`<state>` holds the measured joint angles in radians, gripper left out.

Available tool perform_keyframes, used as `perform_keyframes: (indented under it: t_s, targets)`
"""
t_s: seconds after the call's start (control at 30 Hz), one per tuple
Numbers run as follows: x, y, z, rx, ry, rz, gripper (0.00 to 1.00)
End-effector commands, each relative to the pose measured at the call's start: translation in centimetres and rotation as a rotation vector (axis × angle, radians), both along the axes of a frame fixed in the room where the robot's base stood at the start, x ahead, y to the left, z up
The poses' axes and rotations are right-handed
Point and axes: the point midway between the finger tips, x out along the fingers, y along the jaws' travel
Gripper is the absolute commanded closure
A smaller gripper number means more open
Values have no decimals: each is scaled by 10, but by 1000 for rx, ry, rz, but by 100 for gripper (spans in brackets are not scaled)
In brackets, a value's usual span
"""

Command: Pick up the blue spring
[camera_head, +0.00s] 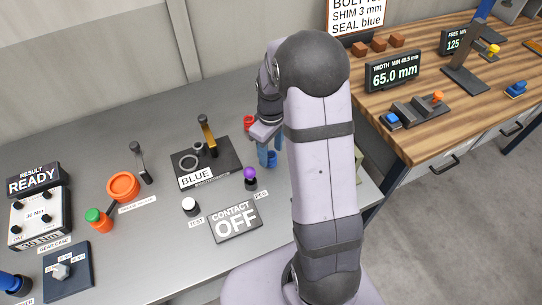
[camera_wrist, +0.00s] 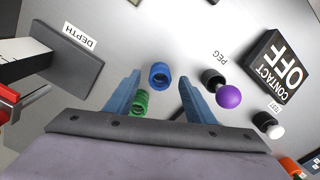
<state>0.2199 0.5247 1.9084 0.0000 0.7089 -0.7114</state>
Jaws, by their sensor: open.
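The blue spring (camera_wrist: 159,76) stands on the grey bench in the wrist view, ahead of and between my gripper's fingertips. My gripper (camera_wrist: 158,92) has two blue fingers spread apart with nothing between them touching. In the head view, my arm covers much of the area; my gripper (camera_head: 267,153) is low over the bench, with the blue spring (camera_head: 271,160) partly hidden beside it. A green spring (camera_wrist: 140,104) stands close by, nearer the left finger in the wrist view.
A purple-topped peg (camera_wrist: 228,96) stands right of the right finger in the wrist view. A CONTACT OFF display (camera_wrist: 277,62) and a white TEST button (camera_wrist: 275,131) lie beyond it. A DEPTH-labelled grey block (camera_wrist: 62,66) is at left.

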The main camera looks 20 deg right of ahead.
Motion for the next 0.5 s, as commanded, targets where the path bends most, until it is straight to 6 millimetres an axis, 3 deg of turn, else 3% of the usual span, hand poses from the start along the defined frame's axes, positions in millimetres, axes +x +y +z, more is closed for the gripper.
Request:
perform_keyframes:
  t_s: [0.2,0.5]
  targets:
    - [0,0,-19,0,1,0,51]
    - [0,0,-23,0,0,0,51]
